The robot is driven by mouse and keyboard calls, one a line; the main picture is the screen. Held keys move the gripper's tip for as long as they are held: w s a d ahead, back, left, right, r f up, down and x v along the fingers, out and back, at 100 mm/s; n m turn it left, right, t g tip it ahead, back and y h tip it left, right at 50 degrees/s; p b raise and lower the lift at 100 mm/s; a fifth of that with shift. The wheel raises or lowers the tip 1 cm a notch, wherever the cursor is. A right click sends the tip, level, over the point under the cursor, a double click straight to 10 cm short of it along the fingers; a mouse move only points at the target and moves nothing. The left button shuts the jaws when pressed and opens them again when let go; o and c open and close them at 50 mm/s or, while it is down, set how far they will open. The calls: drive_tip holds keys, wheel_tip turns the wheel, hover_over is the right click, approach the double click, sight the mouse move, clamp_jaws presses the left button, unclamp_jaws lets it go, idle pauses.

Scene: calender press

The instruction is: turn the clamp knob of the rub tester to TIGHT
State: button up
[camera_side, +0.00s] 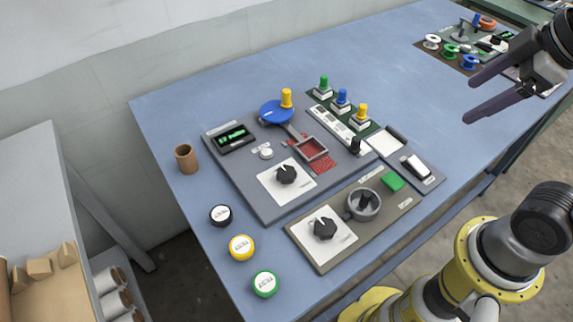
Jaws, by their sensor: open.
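Two panels with black pointer knobs on white dial plates lie on the blue table (190,110). One black knob (286,174) is on the larger grey panel (262,208), which also bears a lit display and a blue disc. The other black knob (324,228) is on the smaller grey-brown panel (384,222), beside a round grey cup with a dark piece in it (364,204). Labels are too small to read, so I cannot tell which is the clamp knob or its setting. My gripper (471,97) is open and empty at upper right, well away from both knobs.
Yellow, blue and green posts (342,98) stand behind the panels. A brown cup (186,158) and black, yellow and green round pots (242,247) stand at left. Spools (450,51) lie at the far right. Bare table lies between my gripper and the panels.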

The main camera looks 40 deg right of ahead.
drive_tip(key=w+a+r+n+g, duration=0.1)
drive_tip(key=w+a+r+n, duration=0.3)
drive_tip(key=w+n, duration=0.35)
drive_tip(key=n+g, duration=0.4)
drive_tip(key=n, duration=0.5)
hover_over(286, 172)
wheel_tip(286, 172, down, 12)
drive_tip(key=r, duration=0.1)
wheel_tip(286, 172, down, 14)
drive_tip(key=shift+c, duration=0.2)
clamp_jaws()
